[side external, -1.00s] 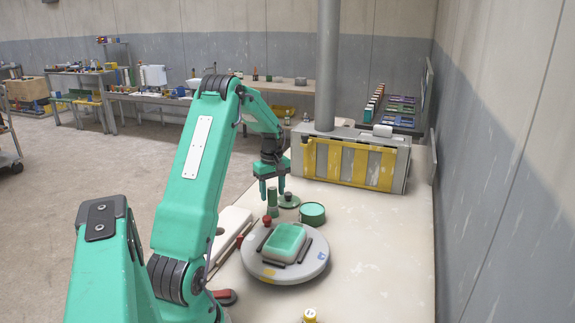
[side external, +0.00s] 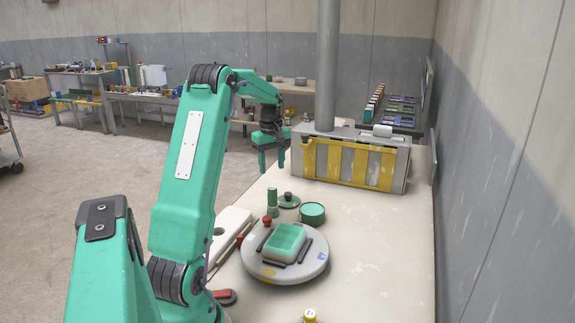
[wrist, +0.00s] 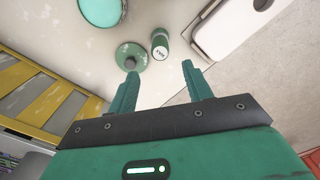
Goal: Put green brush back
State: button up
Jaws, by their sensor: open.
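In the wrist view the green cylinder (wrist: 160,43) shows a white band with dark lettering; no bristles are visible. My gripper (side external: 271,164) is open, empty and raised beyond the cylinder, apart from it. In the wrist view my gripper (wrist: 160,76) has its two green fingers spread, with the cylinder past their tips.
A green disc with a black knob (side external: 289,201) and a round green tub (side external: 312,214) stand close to the cylinder. A grey turntable (side external: 310,266) carries a green-topped block (side external: 284,241). A grey box with yellow bars (side external: 350,165) and a post (side external: 327,70) stand behind. The table's right side is clear.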

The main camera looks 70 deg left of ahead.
dwell(0.3)
jog(key=w+d+r+m+t+y, duration=0.1)
jog(key=d+r+m, duration=0.35)
jog(key=d, duration=0.65)
jog(key=w+d+r+m+t, duration=0.1)
jog(key=d+r+m, duration=0.35)
jog(key=d, duration=0.55)
jog(key=s+d+m+t, duration=0.1)
jog(key=s+d+m, duration=0.4)
jog(key=d, duration=0.4)
jog(key=s+d+m+t+h, duration=0.1)
jog(key=s+d+m+t, duration=0.1)
jog(key=s+d+m, duration=0.3)
jog(key=s+d+f, duration=0.1)
jog(key=s+d, duration=0.1)
jog(key=d, duration=0.2)
jog(key=shift+s+d+m+t, duration=0.25)
jog(key=shift+d+m+t, duration=0.05)
jog(key=shift+d+m, duration=0.1)
jog(key=shift+o, duration=0.2)
